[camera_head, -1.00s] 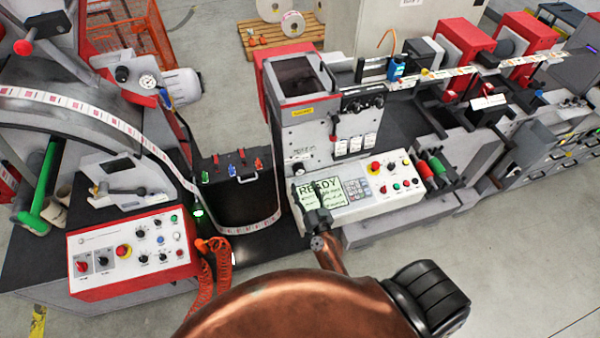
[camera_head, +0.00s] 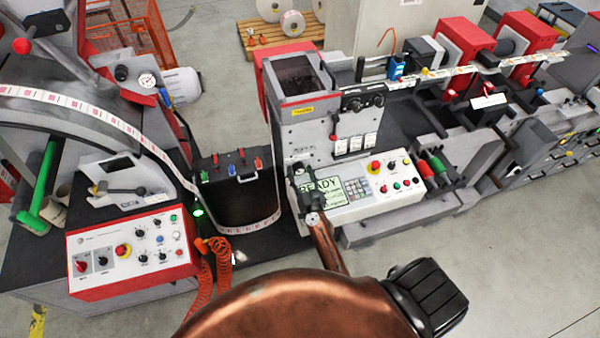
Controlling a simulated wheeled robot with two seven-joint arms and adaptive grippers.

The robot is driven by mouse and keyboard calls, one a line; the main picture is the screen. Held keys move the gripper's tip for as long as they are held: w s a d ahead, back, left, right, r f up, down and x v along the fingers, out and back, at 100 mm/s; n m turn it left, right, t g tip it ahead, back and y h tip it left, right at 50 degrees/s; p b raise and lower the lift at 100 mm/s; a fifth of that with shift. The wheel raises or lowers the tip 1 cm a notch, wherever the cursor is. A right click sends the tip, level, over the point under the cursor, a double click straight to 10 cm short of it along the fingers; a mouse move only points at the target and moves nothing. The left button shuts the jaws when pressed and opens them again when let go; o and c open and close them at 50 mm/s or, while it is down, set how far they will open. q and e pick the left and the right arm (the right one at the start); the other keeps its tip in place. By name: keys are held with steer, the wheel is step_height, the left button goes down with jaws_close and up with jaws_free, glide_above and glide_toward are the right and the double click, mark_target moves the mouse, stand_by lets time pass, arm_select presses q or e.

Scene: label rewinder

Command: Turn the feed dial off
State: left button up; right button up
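No label reading "feed" is legible, so I cannot tell for certain which dial is the feed dial. A small round dial showed low on the left of the grey central unit's front (camera_head: 310,140); my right gripper (camera_head: 298,172) is now in front of that spot and hides most of it. The gripper's dark fingers point up and away from me, seen from behind, and I cannot tell whether they are open or touching the dial. Other dark dials sit on the red-edged control panel (camera_head: 103,277) at the left. My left gripper is out of view.
A keypad panel with a READY screen (camera_head: 323,190) lies just right of the gripper. A black curved box (camera_head: 240,195) with coloured levers stands to its left. Orange coiled hose (camera_head: 207,280) hangs below. A label web (camera_head: 100,115) runs at the left.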

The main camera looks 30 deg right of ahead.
steer(key=c, duration=1.1)
steer(key=shift+m, duration=0.3)
steer(key=m, duration=0.3)
steer(key=shift+m, duration=2)
steer(key=o, duration=1.2)
steer(key=shift+c, duration=0.2)
